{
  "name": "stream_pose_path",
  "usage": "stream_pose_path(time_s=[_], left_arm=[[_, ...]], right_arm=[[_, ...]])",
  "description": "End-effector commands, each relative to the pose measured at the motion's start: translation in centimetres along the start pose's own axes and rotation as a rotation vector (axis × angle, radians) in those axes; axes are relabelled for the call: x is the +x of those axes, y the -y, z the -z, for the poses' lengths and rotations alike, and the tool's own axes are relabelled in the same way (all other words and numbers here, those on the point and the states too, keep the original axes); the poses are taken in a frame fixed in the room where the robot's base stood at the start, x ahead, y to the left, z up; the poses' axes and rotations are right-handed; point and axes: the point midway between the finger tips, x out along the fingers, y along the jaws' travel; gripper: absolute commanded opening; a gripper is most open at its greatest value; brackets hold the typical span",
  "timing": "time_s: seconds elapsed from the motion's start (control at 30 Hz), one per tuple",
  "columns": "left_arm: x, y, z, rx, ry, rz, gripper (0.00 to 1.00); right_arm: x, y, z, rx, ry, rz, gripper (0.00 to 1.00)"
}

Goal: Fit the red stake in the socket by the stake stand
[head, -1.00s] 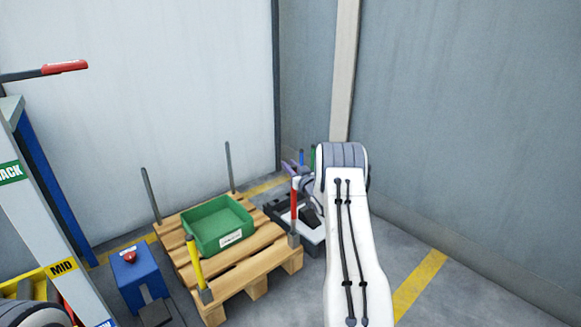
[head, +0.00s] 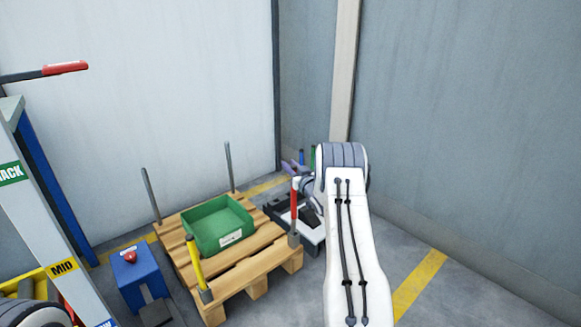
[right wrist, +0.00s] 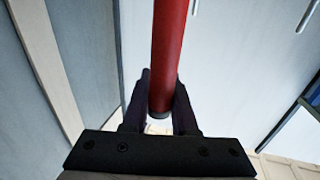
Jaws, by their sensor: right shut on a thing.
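The red stake (head: 294,204), with a pale top, stands about upright at the front right corner of the pallet (head: 262,264). A grey socket (head: 293,240) sits at that corner, right under the stake. Whether the stake's foot is inside it or just above it I cannot tell. My right gripper (right wrist: 161,98) is shut on the red stake, which also shows in the right wrist view (right wrist: 168,42) between the dark fingers. In the head view my right arm hides part of that gripper. My left gripper is not in view.
A yellow stake (head: 194,262) stands at the pallet's front left corner, grey posts (head: 151,195) at the back. A green bin (head: 205,226) sits on the pallet. A dark and white stand (head: 310,234) is behind the red stake. A blue box (head: 137,278) with a red button is left.

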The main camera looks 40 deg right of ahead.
Motion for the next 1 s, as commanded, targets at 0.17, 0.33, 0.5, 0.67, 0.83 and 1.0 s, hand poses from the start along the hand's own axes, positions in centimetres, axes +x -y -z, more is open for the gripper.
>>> stream_pose_path(time_s=[0.17,0.33,0.5,0.67,0.83,1.0], left_arm=[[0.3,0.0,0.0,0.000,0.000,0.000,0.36],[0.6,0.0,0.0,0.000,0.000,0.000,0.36],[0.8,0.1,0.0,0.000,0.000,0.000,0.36],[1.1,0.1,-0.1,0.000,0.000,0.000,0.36],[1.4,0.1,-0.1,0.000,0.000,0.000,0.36],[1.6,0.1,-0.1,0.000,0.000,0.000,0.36]], right_arm=[[0.0,0.0,-0.3,0.000,-0.002,0.000,0.00],[0.0,0.0,-0.7,-0.001,-0.002,0.000,0.00],[0.0,0.0,-1.1,0.000,-0.002,0.000,0.00],[0.0,0.0,-1.6,0.000,-0.002,0.000,0.00],[0.0,0.0,-2.0,0.000,-0.002,0.000,0.00],[0.0,0.0,-2.4,0.000,-0.002,0.000,0.00]])
